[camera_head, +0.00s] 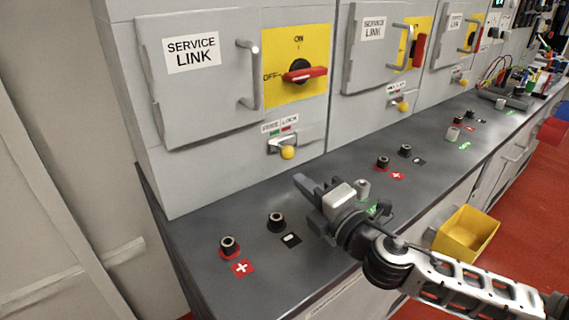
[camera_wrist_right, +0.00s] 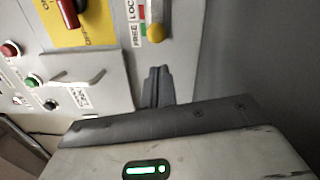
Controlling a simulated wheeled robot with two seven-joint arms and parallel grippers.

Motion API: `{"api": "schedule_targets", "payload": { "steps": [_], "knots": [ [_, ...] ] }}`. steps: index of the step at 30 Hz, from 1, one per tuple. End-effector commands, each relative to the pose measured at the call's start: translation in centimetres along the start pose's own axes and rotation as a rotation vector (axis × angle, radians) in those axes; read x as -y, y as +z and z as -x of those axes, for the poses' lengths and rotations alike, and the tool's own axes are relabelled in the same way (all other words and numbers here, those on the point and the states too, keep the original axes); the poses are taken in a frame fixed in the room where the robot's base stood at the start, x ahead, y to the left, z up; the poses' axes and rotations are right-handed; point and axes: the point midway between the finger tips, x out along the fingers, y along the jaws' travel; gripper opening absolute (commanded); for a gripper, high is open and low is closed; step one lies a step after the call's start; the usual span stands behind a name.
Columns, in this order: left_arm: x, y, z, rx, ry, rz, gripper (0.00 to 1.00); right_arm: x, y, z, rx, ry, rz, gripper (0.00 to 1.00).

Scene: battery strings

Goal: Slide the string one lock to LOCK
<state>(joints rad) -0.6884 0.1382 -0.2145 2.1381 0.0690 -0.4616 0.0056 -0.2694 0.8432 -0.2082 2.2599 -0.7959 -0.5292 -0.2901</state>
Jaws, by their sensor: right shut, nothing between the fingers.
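The nearest cabinet has a small slide lock with a yellow knob (camera_head: 287,152) under a FREE / LOCK label (camera_head: 280,124). A yellow knob by a FREE / LOCK label also shows at the top of the right wrist view (camera_wrist_right: 156,33). The two views do not settle which end the knob is at. No string number is readable. My right gripper (camera_head: 312,187) is shut and empty, over the dark counter, below and right of the nearest lock and apart from it. Its fingers (camera_wrist_right: 157,86) point toward the panel in the wrist view. My left gripper is not in view.
Above the lock are a red rotary switch (camera_head: 302,72) and a SERVICE LINK door (camera_head: 200,90) with a handle. Terminals (camera_head: 229,244) stand on the counter (camera_head: 190,235). More cabinets with similar locks (camera_head: 402,105) continue right. A yellow bin (camera_head: 466,234) is below the counter.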

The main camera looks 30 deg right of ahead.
Motion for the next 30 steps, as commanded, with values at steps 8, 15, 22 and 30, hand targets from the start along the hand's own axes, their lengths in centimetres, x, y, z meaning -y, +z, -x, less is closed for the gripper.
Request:
{"api": "schedule_targets", "payload": {
  "steps": [8, 15, 22, 30],
  "knots": [
    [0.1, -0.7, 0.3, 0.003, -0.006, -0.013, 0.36, -0.3, 0.1, -4.5, 0.001, 0.003, 0.000, 0.00],
    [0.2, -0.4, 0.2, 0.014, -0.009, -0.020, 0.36, -0.1, 0.0, -6.5, 0.001, 0.000, 0.000, 0.00],
    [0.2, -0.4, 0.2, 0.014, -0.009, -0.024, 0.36, 0.0, 0.0, -6.7, -0.001, -0.001, 0.000, 0.00],
    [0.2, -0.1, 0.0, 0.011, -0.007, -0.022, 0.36, 0.6, 1.5, -6.7, 0.003, -0.003, 0.003, 0.00]
  ]
}}
